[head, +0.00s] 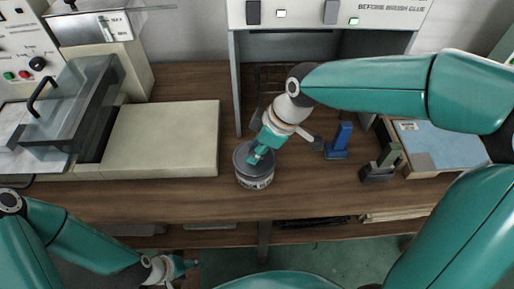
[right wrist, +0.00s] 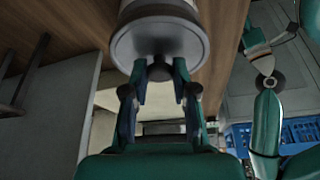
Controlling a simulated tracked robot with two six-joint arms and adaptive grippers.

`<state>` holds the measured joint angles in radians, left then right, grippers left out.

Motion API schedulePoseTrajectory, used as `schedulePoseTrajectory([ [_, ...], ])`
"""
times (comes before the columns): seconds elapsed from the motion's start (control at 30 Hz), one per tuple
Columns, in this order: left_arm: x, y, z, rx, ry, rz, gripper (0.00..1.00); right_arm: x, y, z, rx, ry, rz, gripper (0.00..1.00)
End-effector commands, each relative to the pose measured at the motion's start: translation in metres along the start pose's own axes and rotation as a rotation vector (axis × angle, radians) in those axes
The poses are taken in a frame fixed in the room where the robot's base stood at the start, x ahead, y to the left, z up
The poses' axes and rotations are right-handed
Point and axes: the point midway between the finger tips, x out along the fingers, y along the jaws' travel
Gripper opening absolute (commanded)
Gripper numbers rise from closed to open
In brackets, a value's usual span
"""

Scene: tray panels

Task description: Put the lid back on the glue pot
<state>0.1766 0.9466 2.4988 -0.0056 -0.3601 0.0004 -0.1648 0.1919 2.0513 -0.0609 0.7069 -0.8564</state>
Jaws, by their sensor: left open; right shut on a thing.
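The glue pot (head: 256,183) is a short round grey pot with a pale label, standing near the front middle of the table. Its grey lid (head: 243,154) lies over the pot's top, with no clear gap visible from above. My right gripper (head: 257,157) is shut on the lid's dark knob. In the right wrist view the fingers close on the knob (right wrist: 160,70) below the lid's round face (right wrist: 160,42), and the pot's body (right wrist: 160,9) shows behind it. My left gripper (head: 188,264) is open and empty, low in front of the table's edge.
A cream slab (head: 165,135) lies left of the pot, beside a machine with a clear cover (head: 80,85). A blue tool (head: 339,140) and a dark stand (head: 378,170) are to the right, before a blue-topped tray (head: 445,142). A white machine (head: 300,14) stands behind.

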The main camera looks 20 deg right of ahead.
Motion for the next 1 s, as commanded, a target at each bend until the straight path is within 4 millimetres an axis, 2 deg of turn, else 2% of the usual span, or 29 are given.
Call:
schedulePoseTrajectory([
  [0.2, -0.0001, 0.0, 0.0, 0.0, 0.0, 0.0, 0.56, -0.0003, 0.0001, 0.0001, 0.0, 0.0, 0.0, 0.09],
  [0.23, -0.0002, 0.0, 0.0, 0.0, 0.0, 0.0, 0.56, -0.0003, 0.0001, 0.0001, 0.0, 0.0, 0.0, 0.3],
  [0.4, -0.0001, 0.0, 0.0, 0.0, 0.0, 0.0, 0.56, -0.0003, 0.0001, 0.0002, 0.001, 0.0, 0.0, 0.56],
  [0.6, -0.0001, 0.0, 0.0, 0.0, 0.0, 0.0, 0.56, -0.0003, 0.0001, 0.0003, 0.001, 0.0, 0.0, 0.56],
  [0.77, -0.0001, 0.0001, 0.0, 0.0, 0.0, 0.0, 0.56, -0.0003, 0.0001, 0.0004, 0.001, 0.0, 0.0, 0.81],
  [1.0, -0.0001, 0.0, 0.0, 0.0, 0.0, 0.0, 0.56, -0.0003, 0.0001, 0.0004, 0.001, 0.0, 0.0, 0.81],
])
